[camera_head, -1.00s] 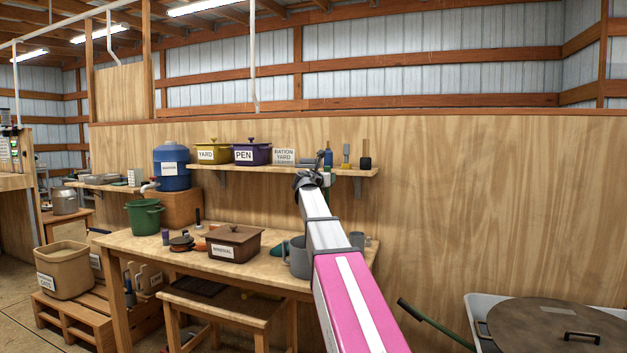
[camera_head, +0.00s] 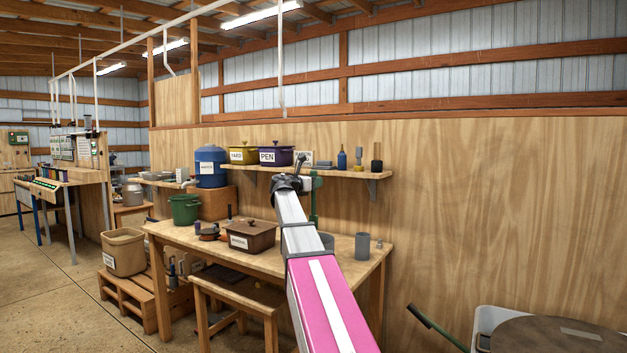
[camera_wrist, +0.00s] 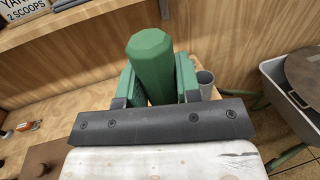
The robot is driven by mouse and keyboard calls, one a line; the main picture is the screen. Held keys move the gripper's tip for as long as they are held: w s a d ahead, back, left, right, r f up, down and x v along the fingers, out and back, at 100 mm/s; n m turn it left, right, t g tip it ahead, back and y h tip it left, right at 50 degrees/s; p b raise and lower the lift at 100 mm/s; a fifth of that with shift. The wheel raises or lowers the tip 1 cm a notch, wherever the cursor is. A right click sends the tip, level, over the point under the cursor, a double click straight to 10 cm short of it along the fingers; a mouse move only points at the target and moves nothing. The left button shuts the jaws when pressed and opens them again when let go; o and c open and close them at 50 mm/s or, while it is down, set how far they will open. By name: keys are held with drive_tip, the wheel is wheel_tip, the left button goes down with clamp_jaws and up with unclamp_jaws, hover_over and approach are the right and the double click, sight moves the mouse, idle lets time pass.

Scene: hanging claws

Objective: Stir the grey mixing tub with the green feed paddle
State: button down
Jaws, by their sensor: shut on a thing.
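My gripper (camera_head: 312,184) is shut on the green feed paddle (camera_head: 313,207) and holds it upright above the table, in front of the shelf. In the wrist view the paddle's thick green handle (camera_wrist: 152,62) stands between the jaws of my gripper (camera_wrist: 157,88); its lower end is hidden there. The grey mixing tub (camera_head: 327,241) seems to be the grey shape on the table, mostly hidden behind my arm. I cannot tell whether the paddle reaches into it.
A grey cup (camera_head: 362,246) stands at the table's right end. A brown mineral box (camera_head: 251,237) and a green bucket (camera_head: 185,209) stand to the left. The shelf (camera_head: 345,172) holds pots and bottles. A lidded cart (camera_head: 550,335) stands at the lower right.

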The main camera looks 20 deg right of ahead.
sight(312, 218)
drive_tip(key=shift+d+f, duration=0.1)
drive_tip(key=shift+f, duration=7.15)
drive_tip(key=shift+s, duration=0.1)
